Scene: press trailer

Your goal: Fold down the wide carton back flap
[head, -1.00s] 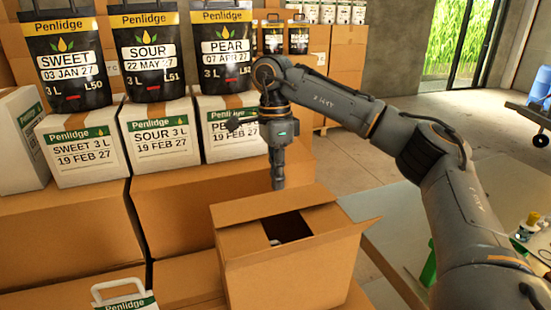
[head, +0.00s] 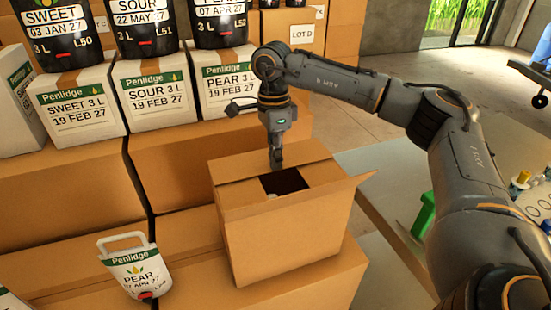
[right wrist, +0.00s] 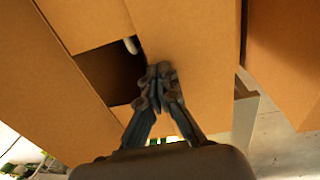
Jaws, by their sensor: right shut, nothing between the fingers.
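The open-topped brown carton (head: 285,240) stands in the middle of the head view. Its wide back flap (head: 240,167) lies inward, close to flat, along the far side of the top. A dark gap (head: 284,181) stays between the flaps, with something pale inside. The near wide flap slants at the front edge, its corner sticking out at right. My right gripper (head: 276,165) points down over the back flap, shut and empty. In the right wrist view its closed fingertips (right wrist: 158,76) are over or against brown board beside the gap; contact is unclear. My left gripper is out of view.
White labelled boxes (head: 156,85) with black pouches stand behind on brown cartons. A white Penlidge pouch (head: 135,270) stands left of the carton. A table with a green item (head: 425,215) and small bottles is at right, beneath my right arm.

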